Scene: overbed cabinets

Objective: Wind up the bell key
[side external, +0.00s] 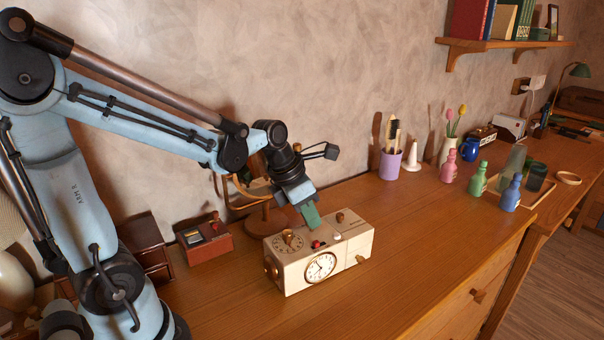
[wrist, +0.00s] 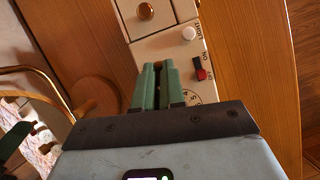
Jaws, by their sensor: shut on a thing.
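The cream alarm clock box (side external: 340,247) stands on the wooden desk, with a round clock face (side external: 320,267) on its front. Its top carries a number dial (side external: 287,241), a red switch (side external: 317,244), a white button (side external: 337,237) and a brown knob (side external: 340,217). A brass key-like part (side external: 360,259) shows on the front right. My gripper (side external: 311,216) reaches down at the box's back edge. In the wrist view its green fingers (wrist: 155,68) are close together beside the box, shut on a small part there, apparently the bell key; the fingers hide it.
A small red box (side external: 204,241) and a brown drawer box (side external: 146,247) stand left of the clock. A purple pencil cup (side external: 390,165) and coloured bottles are farther right. The desk in front of the clock is clear.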

